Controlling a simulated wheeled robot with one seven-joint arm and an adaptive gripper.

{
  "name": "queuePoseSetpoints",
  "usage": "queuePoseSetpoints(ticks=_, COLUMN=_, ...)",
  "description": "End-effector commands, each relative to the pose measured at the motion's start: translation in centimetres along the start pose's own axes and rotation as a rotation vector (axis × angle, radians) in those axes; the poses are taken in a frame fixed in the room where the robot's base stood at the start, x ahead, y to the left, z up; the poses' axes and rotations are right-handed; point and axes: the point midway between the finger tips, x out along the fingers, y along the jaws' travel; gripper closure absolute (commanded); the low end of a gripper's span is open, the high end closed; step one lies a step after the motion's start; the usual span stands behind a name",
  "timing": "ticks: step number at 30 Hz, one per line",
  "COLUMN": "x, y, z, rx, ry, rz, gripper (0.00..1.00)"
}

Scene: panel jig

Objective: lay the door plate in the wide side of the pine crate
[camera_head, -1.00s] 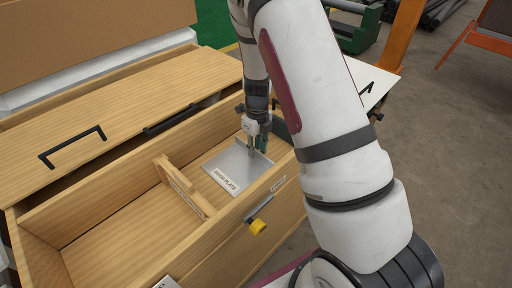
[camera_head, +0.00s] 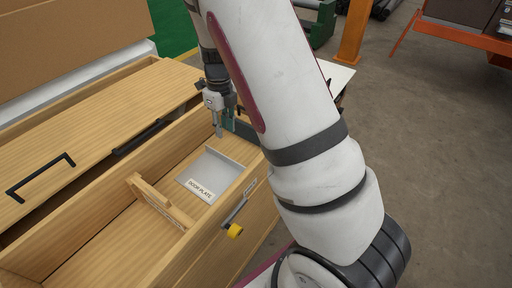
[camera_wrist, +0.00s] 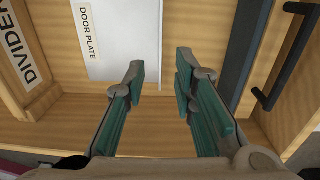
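The door plate (camera_head: 222,168) is a grey sheet with a "DOOR PLATE" label. It lies in the narrower, right side of the pine crate (camera_head: 190,250), beside the wooden divider (camera_head: 160,203). The wide side of the crate is left of the divider; the part in view is empty. My gripper (camera_head: 222,132) is above the far end of the plate's compartment. In the wrist view my gripper (camera_wrist: 162,78) has its fingers apart with nothing held. The divider (camera_wrist: 20,60) is at the left.
Behind the crate is a wooden panel with a dark handle (camera_head: 40,174). A second dark handle (camera_head: 140,138) lies near the crate's back wall.

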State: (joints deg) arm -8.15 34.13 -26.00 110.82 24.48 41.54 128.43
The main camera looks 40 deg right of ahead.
Motion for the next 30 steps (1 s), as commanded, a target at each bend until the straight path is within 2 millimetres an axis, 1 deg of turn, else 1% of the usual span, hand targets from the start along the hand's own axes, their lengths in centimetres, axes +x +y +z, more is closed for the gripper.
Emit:
queuePoseSetpoints(ticks=2, x=-1.0, y=0.6, z=-0.2, rx=-0.049, ry=-0.010, rz=0.012, gripper=0.75)
queuePoseSetpoints(ticks=5, x=-3.5, y=2.2, z=-1.0, rx=-0.194, ry=-0.033, rz=0.038, gripper=0.75)
queuePoseSetpoints(ticks=8, x=-7.0, y=4.7, z=-2.5, rx=-0.424, ry=-0.068, rz=0.068, gripper=0.75)
queuePoseSetpoints(ticks=9, x=-8.4, y=5.8, z=-3.3, rx=-0.529, ry=-0.082, rz=0.078, gripper=0.75)
queuePoseSetpoints(ticks=11, x=-10.4, y=7.4, z=-4.6, rx=-0.687, ry=-0.104, rz=0.088, gripper=0.75)
queuePoseSetpoints(ticks=12, x=-11.7, y=8.3, z=-5.6, rx=-0.792, ry=-0.116, rz=0.091, gripper=0.75)
queuePoseSetpoints(ticks=14, x=-13.4, y=9.8, z=-7.2, rx=-0.952, ry=-0.135, rz=0.090, gripper=0.75)
queuePoseSetpoints(ticks=15, x=-14.5, y=10.7, z=-8.3, rx=-1.059, ry=-0.147, rz=0.088, gripper=0.75)
queuePoseSetpoints(ticks=17, x=-16.0, y=12.1, z=-10.1, rx=-1.220, ry=-0.160, rz=0.079, gripper=0.75)
queuePoseSetpoints(ticks=18, x=-16.9, y=12.9, z=-11.4, rx=-1.327, ry=-0.166, rz=0.073, gripper=0.75)
queuePoseSetpoints(ticks=20, x=-18.1, y=14.2, z=-13.3, rx=-1.488, ry=-0.173, rz=0.057, gripper=0.75)
queuePoseSetpoints(ticks=21, x=-18.7, y=14.9, z=-14.7, rx=-1.595, ry=-0.174, rz=0.046, gripper=0.75)
queuePoseSetpoints(ticks=25, x=-20.3, y=17.1, z=-19.2, rx=-1.939, ry=-0.157, rz=0.000, gripper=0.75)
queuePoseSetpoints(ticks=27, x=-20.8, y=18.1, z=-21.7, rx=-2.121, ry=-0.133, rz=-0.027, gripper=0.75)
queuePoseSetpoints(ticks=30, x=-21.0, y=19.1, z=-25.0, rx=-2.360, ry=-0.081, rz=-0.058, gripper=0.75)
